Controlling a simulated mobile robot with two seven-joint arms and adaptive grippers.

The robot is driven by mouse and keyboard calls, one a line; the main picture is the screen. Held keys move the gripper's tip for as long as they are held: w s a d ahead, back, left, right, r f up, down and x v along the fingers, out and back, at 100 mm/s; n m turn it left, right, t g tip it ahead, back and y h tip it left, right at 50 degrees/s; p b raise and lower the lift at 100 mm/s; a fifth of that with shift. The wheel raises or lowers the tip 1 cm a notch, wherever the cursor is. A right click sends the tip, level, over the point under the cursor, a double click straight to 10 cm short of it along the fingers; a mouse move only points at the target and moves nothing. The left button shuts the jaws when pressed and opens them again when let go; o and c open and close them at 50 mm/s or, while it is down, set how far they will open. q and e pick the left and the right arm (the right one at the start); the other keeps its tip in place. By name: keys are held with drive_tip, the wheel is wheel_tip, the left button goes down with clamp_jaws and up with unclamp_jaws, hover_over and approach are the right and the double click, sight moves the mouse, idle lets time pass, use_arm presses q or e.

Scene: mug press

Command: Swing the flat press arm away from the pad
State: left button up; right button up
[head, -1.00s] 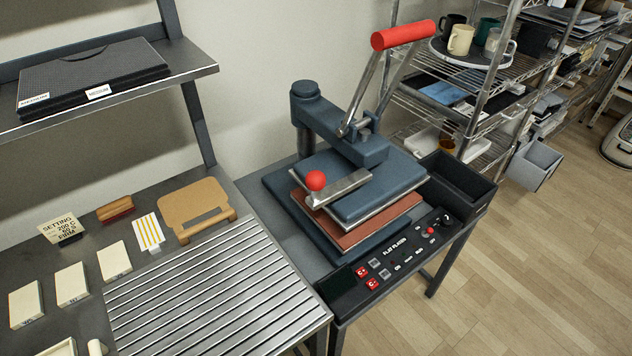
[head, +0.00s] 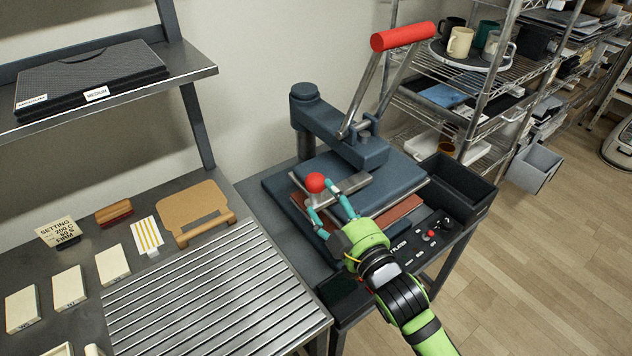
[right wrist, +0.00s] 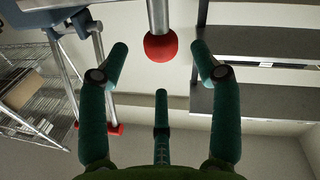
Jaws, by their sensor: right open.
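The press (head: 390,150) has a blue arm from a post at the back, with its flat upper plate (head: 385,183) over the reddish-brown pad (head: 398,212). A short metal bar ends in a red ball knob (head: 315,183) at the plate's front left. A long lever with a red grip (head: 402,36) stands raised. My right gripper (head: 322,195) is open at the red knob, its teal fingers to either side. In the right wrist view the knob (right wrist: 160,47) lies between and just beyond the fingertips (right wrist: 159,52). The gripper hides part of the pad and control panel. My left gripper is out of view.
A black bin (head: 455,180) stands right of the press. A ribbed metal rack (head: 215,290) lies to the left, with a brown board (head: 194,207) behind it. A wire shelf (head: 480,85) with mugs stands behind right.

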sight(321, 190)
drive_tip(key=shift+p+x, duration=0.7)
drive_tip(key=shift+x, duration=2.5)
clamp_jaws()
